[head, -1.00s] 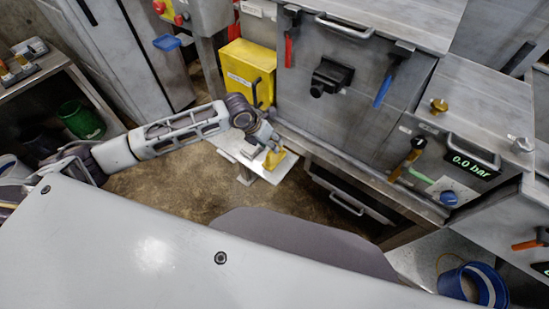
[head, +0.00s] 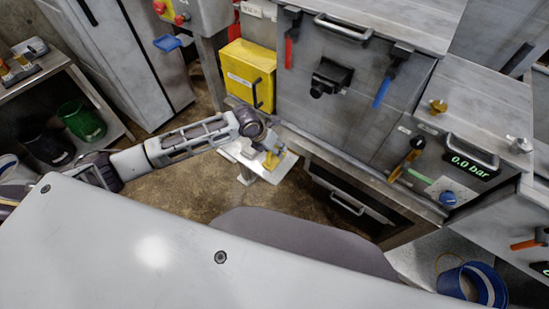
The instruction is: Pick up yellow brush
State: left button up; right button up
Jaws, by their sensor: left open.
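The yellow brush (head: 271,160) is a small yellow shape on a light, low platform (head: 262,171) in front of the grey compactor, in the middle of the head view. My left gripper (head: 274,150) is right at it, above and partly over it, and is open. Whether its fingers touch the brush is too small to tell. The gripper and wrist hide part of the brush. My right gripper is not in view.
The compactor (head: 330,115) stands just behind the platform, with a yellow box (head: 248,75) to its left. A drawer handle (head: 347,203) is to the right. A green bucket (head: 82,122) is at left and a blue bucket (head: 489,284) at lower right.

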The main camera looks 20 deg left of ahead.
pick_arm(q)
grip_shut()
dwell(0.5)
jog(key=shift+r, duration=5)
jog(key=c, duration=0.8)
grip_release()
grip_shut()
